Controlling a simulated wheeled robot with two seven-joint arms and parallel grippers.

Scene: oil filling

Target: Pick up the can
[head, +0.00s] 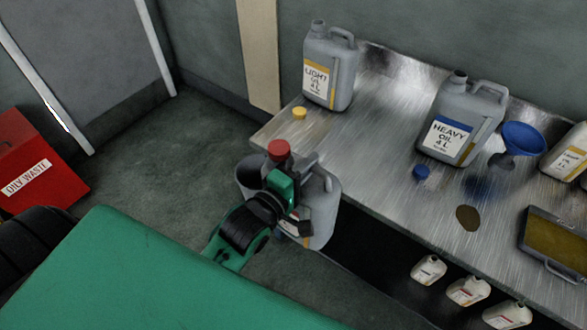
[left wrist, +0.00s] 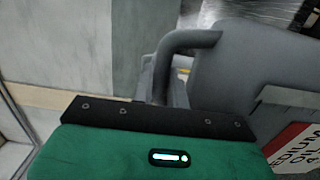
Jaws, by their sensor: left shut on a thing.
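A grey oil can (head: 326,200) with a red cap (head: 279,149) is held by my left gripper (head: 290,203) at the front left edge of the bench. The can overlaps the bench edge and the dark space below it, and appears clear of the bench top. The gripper covers much of its near side and label. In the left wrist view the can (left wrist: 245,75) fills the right side, with its handle at top and a label reading "EDIUM OIL" partly cut off. The fingertips are hidden in that view. My right gripper is not in view.
The metal bench (head: 380,130) carries a light oil can (head: 329,70), a heavy oil can (head: 460,120), a blue funnel (head: 524,138), loose yellow and blue caps, and a tray (head: 555,243). Several small bottles stand below. A red oily-waste bin (head: 35,165) is at left. Open floor lies between.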

